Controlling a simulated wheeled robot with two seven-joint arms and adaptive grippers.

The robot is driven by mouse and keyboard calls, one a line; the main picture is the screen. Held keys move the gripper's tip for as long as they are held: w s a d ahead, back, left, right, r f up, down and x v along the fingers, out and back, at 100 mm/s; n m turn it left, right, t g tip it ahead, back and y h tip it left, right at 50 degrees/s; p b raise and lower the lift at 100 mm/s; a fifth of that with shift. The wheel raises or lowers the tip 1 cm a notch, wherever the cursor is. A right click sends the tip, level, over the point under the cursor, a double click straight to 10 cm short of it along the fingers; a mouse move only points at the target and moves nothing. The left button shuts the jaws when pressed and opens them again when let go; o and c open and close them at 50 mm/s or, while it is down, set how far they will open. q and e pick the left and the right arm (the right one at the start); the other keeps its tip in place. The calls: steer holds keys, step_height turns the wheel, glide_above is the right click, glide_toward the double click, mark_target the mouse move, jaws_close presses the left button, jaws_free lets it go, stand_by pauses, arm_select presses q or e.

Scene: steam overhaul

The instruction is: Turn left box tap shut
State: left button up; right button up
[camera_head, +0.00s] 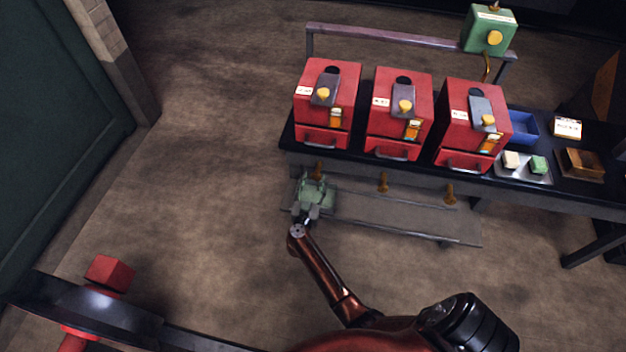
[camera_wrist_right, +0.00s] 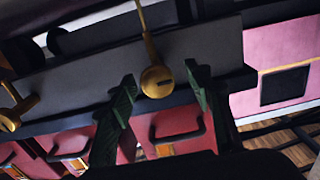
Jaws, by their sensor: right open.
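Three red boxes stand in a row on the dark bench; the left box (camera_head: 328,92) is nearest my right gripper (camera_head: 316,192). Below the bench's front edge under that box is its brass tap (camera_head: 318,170). The right gripper has green fingers, is open and is at this tap. In the right wrist view the tap's round brass end (camera_wrist_right: 156,81) shows between the two spread fingers (camera_wrist_right: 158,74), with its stem running upward in the picture. I cannot tell whether a finger touches it. My left gripper is not in view.
The middle tap (camera_head: 383,182) and right tap (camera_head: 449,193) hang farther along the bench front, above a grey lower shelf (camera_head: 400,216). A metal tray (camera_head: 524,176), blue bin (camera_head: 522,127) and green box (camera_head: 489,30) are at right.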

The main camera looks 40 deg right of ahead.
steer(key=shift+s+d, duration=0.15)
steer(key=shift+d, duration=0.05)
steer(key=shift+c, duration=0.6)
steer(key=shift+c, duration=0.7)
steer(key=c, duration=0.9)
